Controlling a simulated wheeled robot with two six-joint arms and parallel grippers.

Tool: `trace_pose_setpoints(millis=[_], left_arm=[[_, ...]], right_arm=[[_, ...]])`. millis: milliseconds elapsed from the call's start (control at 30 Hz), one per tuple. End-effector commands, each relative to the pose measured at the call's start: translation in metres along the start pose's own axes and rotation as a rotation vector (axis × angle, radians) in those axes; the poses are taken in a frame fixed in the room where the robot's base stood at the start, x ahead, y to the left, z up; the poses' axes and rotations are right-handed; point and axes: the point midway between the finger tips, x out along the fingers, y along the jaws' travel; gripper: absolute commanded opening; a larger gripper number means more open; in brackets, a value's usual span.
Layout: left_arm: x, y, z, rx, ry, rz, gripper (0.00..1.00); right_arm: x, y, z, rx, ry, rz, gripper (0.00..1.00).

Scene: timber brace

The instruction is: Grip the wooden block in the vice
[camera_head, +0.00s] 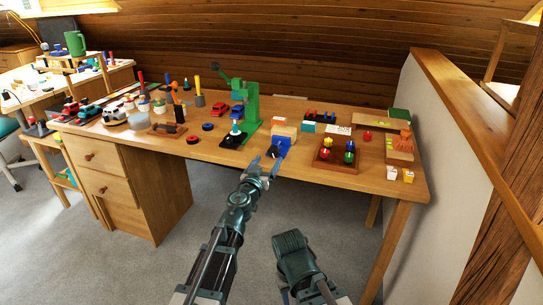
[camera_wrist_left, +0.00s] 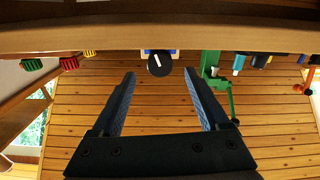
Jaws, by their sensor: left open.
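The blue vice (camera_head: 281,148) stands at the front edge of the workbench, with a dark round knob (camera_head: 272,152) facing me. The pale wooden block (camera_head: 286,131) shows at the vice's far side; I cannot tell whether the jaws touch it. My left gripper (camera_head: 262,166) is open and empty, just in front of the bench edge and the knob. In the left wrist view the open fingers (camera_wrist_left: 165,100) point towards the black knob (camera_wrist_left: 159,63) with a white mark, which lies beyond their tips. My right gripper is not in view; only part of my right arm shows.
A green drill press (camera_head: 250,105) stands left of the vice; it also shows in the left wrist view (camera_wrist_left: 211,68). A wooden tray (camera_head: 322,164) with several coloured knobs is to the right. Toys and tools crowd the bench's left. The bench front (camera_head: 220,158) is mostly clear.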

Motion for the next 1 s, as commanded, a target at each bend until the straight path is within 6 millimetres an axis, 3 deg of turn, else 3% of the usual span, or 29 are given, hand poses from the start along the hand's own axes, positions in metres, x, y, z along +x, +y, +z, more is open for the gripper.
trace_pose_setpoints(millis=[33, 200, 567, 1000], left_arm=[[0.016, 0.000, 0.000, 0.000, 0.000, 0.001, 0.78], [0.040, 0.000, 0.000, 0.000, 0.000, 0.001, 0.78], [0.045, 0.000, 0.000, 0.000, 0.000, 0.000, 0.78], [0.045, 0.000, 0.000, 0.000, 0.000, 0.000, 0.00]], right_arm=[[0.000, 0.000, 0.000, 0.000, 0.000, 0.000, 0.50], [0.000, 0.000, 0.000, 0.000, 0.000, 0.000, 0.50], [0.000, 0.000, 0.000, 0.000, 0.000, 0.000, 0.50], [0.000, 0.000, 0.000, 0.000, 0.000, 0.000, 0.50]])
